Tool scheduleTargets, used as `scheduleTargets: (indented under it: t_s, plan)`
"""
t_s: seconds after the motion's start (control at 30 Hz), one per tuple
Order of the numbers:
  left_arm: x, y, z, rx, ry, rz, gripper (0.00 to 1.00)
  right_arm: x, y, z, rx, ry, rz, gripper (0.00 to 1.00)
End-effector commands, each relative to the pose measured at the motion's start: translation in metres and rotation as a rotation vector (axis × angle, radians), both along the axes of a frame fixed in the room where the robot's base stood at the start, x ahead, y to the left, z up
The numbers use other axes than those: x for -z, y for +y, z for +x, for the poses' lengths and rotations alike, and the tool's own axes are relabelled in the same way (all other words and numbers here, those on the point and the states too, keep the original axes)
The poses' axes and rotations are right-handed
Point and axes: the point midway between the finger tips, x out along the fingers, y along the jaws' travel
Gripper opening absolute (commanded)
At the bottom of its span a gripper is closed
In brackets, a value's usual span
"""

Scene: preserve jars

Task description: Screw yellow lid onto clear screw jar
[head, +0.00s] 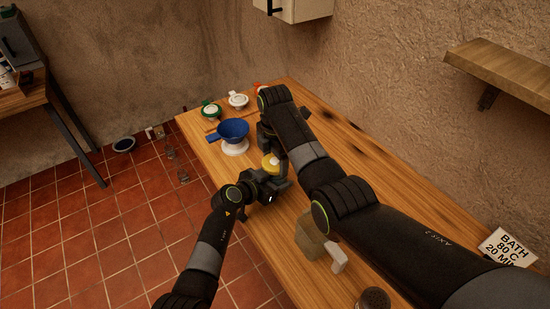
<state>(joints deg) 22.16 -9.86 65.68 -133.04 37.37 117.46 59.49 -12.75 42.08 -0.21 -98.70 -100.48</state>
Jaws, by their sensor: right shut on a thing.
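A small yellow lid (271,161) shows between my two grippers over the wooden table. My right gripper (275,165) comes in from above and is shut on the yellow lid. My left gripper (271,183) is right beside and below it, on the near side. Its fingers are dark and partly covered, so I cannot tell whether they are open or shut. The clear screw jar cannot be made out; the grippers cover the space under the lid.
A blue funnel (233,129) on a white base stands left of the grippers. Green-rimmed (211,110) and white (238,99) lidded items stand at the far end. A beige block (309,236), a dark-topped jar (374,298) and a sign (508,247) are nearer. Glass jars (183,176) are on the floor.

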Motion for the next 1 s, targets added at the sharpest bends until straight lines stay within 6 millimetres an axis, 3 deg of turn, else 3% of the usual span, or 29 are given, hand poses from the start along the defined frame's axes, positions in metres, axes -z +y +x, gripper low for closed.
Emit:
scheduleTargets:
  t_s: [0.5,0.87,0.9,1.0]
  plan:
    - [0.0010,0.0001,-0.0004,0.001,0.002,0.001,0.04,0.0000,0.0002,0.0003,0.544,-0.002,0.001,0.38]
    - [0.0010,0.0001,-0.0005,0.001,0.002,0.001,0.04,-0.0002,0.0003,0.0004,0.589,-0.002,0.001,0.38]
    - [0.0010,0.0001,-0.0005,0.001,0.002,0.001,0.04,-0.0002,0.0003,0.0004,0.589,-0.002,0.001,0.67]
    - [0.0010,0.0001,-0.0005,0.001,0.002,0.001,0.04,-0.0002,0.0003,0.0004,0.588,-0.002,0.001,0.80]
